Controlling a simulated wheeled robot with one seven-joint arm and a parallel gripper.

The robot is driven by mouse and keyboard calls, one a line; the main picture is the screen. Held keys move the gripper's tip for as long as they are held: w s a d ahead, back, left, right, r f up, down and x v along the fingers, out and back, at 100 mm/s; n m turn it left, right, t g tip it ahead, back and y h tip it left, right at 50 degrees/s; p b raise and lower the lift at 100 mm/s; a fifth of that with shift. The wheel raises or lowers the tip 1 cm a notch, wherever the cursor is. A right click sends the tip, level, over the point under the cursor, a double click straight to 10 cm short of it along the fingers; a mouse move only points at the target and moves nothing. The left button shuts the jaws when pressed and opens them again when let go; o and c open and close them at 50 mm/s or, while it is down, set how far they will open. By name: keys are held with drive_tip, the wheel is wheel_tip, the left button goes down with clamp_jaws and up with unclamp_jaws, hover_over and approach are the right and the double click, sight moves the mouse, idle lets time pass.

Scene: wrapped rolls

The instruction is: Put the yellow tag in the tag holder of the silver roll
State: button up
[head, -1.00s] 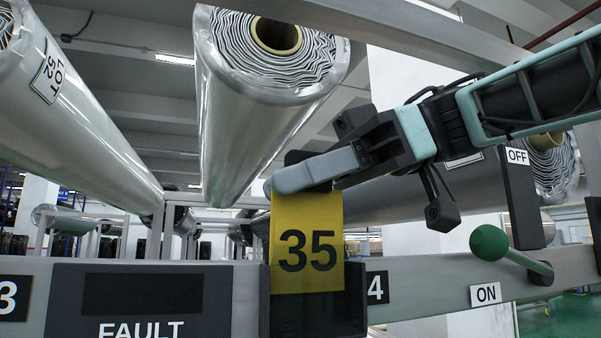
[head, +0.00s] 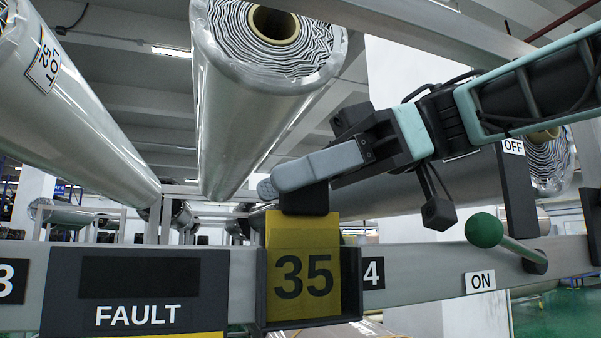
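The yellow tag (head: 296,232), marked 35, stands upright in the dark tag holder (head: 262,296) on the grey rail. Its lower part is inside the holder frame and its upper part sticks out above it. The silver roll (head: 218,110) hangs above and behind the holder, its striped end and tan core facing me. My gripper (head: 302,200) is just above the tag, with a dark finger pad at the tag's top edge. The fingers seem to have let go of the tag; the far finger is mostly hidden.
A FAULT panel (head: 140,318) is left of the holder, and a label 4 (head: 374,272) is just to its right. A green-knobbed lever (head: 485,230) stands farther right, between OFF and ON signs. Another wrapped roll (head: 80,130) hangs at left.

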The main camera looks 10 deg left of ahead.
drive_tip(key=shift+r+p, duration=0.35)
drive_tip(key=shift+r, duration=0.2)
drive_tip(key=b+v, duration=0.1)
drive_tip(key=v, duration=1.1)
drive_tip(key=shift+b, duration=0.3)
drive_tip(key=shift+s, duration=0.1)
